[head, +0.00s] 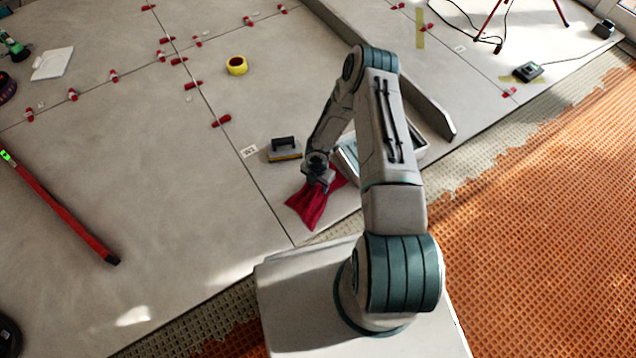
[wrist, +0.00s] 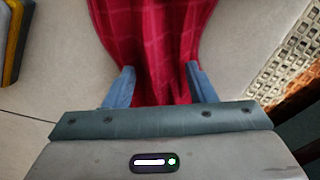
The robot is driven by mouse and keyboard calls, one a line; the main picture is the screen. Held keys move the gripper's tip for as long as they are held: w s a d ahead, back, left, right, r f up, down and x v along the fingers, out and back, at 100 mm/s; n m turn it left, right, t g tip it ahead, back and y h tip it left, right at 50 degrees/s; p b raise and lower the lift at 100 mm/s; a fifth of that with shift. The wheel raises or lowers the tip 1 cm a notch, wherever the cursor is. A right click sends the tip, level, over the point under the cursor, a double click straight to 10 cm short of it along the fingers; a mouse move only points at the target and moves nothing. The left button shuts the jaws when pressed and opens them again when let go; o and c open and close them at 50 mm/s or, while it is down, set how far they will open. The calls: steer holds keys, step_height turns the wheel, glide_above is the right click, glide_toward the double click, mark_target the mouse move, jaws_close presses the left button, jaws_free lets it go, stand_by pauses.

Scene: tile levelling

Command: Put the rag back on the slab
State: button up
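The red rag (head: 308,208) is at the near edge of the grey slab (head: 160,200), beside my base. In the head view my gripper (head: 318,178) points down at the rag's upper part. In the wrist view the rag (wrist: 157,35) narrows into folds between the two blue fingers of my gripper (wrist: 160,80), which press it from both sides. The rag spreads wider beyond the fingertips. I cannot tell whether its lower end rests on the slab or hangs just above it. My arm hides part of the area to its right.
A grout float (head: 285,150) lies just behind the rag. A pale tray (head: 347,155) is partly hidden behind my arm. A long grey bar (head: 425,105) lies to the right, and a red level (head: 62,205) to the left. Yellow tape (head: 237,65) lies farther back. Orange matting (head: 530,230) borders the slab.

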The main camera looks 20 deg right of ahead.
steer(key=shift+r, duration=0.15)
steer(key=s+d+r+m+h+p, duration=0.1)
steer(key=d+r+m+h+p, duration=0.35)
steer(key=r, duration=1.55)
steer(key=s+d+r+m+y+p, duration=0.1)
steer(key=r+m, duration=0.6)
steer(key=r, duration=1.3)
steer(key=s+a+r+m+y, duration=0.1)
steer(key=s+a+r+m, duration=0.2)
steer(key=s+r+m, duration=0.4)
steer(key=s+a+r+m+t+y, duration=0.1)
steer(key=s+a+r+m+y, duration=0.1)
steer(key=s+r+m, duration=0.5)
steer(key=s+a+r, duration=0.1)
steer(key=s+r, duration=0.2)
steer(key=s, duration=0.2)
steer(key=shift+r+m, duration=0.35)
steer(key=shift+r, duration=0.05)
steer(key=shift+w+y, duration=0.1)
steer(key=shift+y, duration=0.15)
step_height(320, 180, up, 35)
steer(key=t+p, duration=0.1)
steer(key=p, duration=3.1)
steer(key=shift+r+t, duration=0.2)
steer(key=shift+t, duration=0.2)
